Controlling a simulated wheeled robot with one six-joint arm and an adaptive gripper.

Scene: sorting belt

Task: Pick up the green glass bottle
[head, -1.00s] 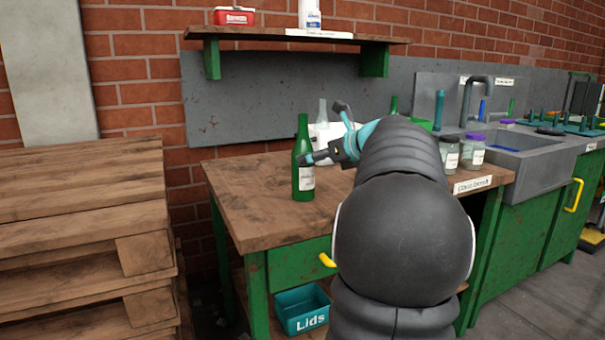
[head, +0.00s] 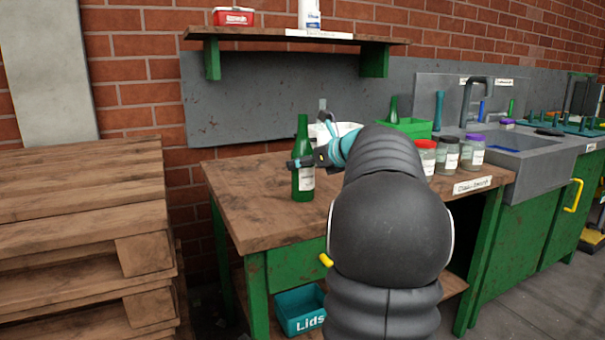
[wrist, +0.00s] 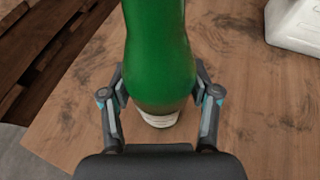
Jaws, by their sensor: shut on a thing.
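The green glass bottle (head: 303,184) stands upright near the left front of the wooden workbench in the head view, with a pale label on its lower part. My gripper (head: 303,163) is at the bottle's upper body, above the label. In the wrist view the green bottle (wrist: 160,60) fills the middle, with a finger of my gripper (wrist: 160,92) on each side of it. The fingers are shut on the bottle. Its base seems to rest on the bench; a gap beneath cannot be made out.
The wooden bench top (head: 240,190) is clear to the left of the bottle. A white container (wrist: 295,25) stands behind it. Several lidded jars (head: 447,155) and a green crate (head: 410,128) holding another green bottle (head: 393,108) are to the right. A shelf (head: 300,36) hangs above.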

